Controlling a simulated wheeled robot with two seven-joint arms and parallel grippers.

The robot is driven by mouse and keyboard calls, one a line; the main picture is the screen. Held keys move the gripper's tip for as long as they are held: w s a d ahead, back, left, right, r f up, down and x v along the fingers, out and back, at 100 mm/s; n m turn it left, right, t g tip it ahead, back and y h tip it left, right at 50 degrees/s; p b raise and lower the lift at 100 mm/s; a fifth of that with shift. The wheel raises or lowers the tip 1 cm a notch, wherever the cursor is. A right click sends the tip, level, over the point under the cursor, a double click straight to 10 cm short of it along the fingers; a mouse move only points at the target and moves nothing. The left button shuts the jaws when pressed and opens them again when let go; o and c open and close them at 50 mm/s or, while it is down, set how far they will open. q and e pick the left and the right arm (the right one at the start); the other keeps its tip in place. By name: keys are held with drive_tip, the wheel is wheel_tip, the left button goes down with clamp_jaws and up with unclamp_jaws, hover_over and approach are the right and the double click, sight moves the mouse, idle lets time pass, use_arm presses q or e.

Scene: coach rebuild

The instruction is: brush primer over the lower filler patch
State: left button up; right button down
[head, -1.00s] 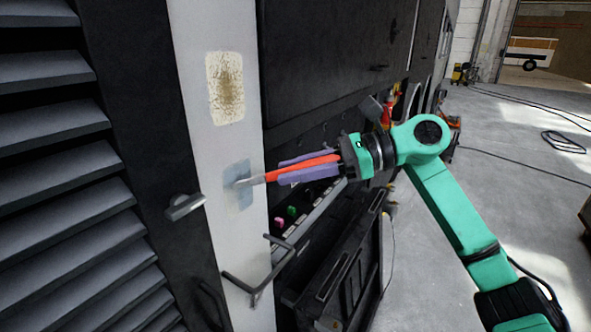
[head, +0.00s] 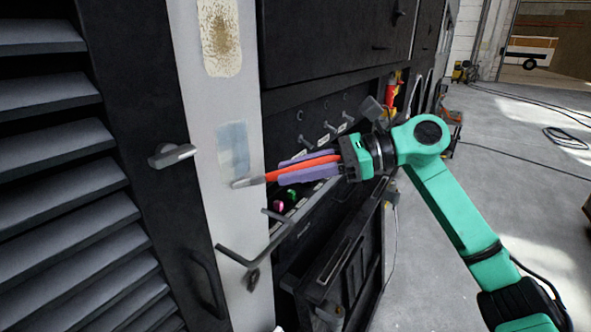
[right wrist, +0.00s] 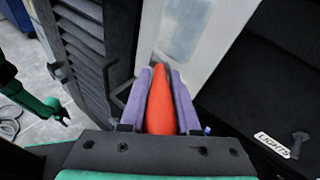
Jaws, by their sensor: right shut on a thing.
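The lower filler patch (head: 233,143) is a blue-grey rectangle on the pale upright strip in the head view. Its upper part looks bluer than its lower part. It also shows in the right wrist view (right wrist: 183,32). My right gripper (head: 283,170) is shut on an orange-handled brush (head: 318,163), with a purple finger on each side of the handle. The brush tip points left at the strip, just below the patch; I cannot tell whether it touches. The brush handle also shows in the right wrist view (right wrist: 160,103).
A cracked yellowish patch (head: 220,38) sits higher on the strip. A door handle (head: 173,155) juts out left of the strip, and a bent bar (head: 245,258) crosses below. A louvred panel (head: 45,150) stands left. Open floor (head: 520,190) lies right.

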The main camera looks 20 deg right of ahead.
drive_tip(key=shift+r, duration=0.1)
drive_tip(key=shift+s+d+b, duration=0.15)
drive_tip(key=shift+s+b, duration=0.1)
drive_tip(key=shift+b, duration=0.1)
drive_tip(key=s+d+b, duration=0.1)
drive_tip(key=s+b, duration=0.1)
drive_tip(key=s+d+b, duration=0.2)
drive_tip(key=shift+s+d, duration=0.1)
drive_tip(key=shift+d, duration=0.15)
drive_tip(key=shift+s+d+b, duration=0.95)
drive_tip(key=shift+s+b, duration=0.1)
drive_tip(key=shift+s, duration=0.1)
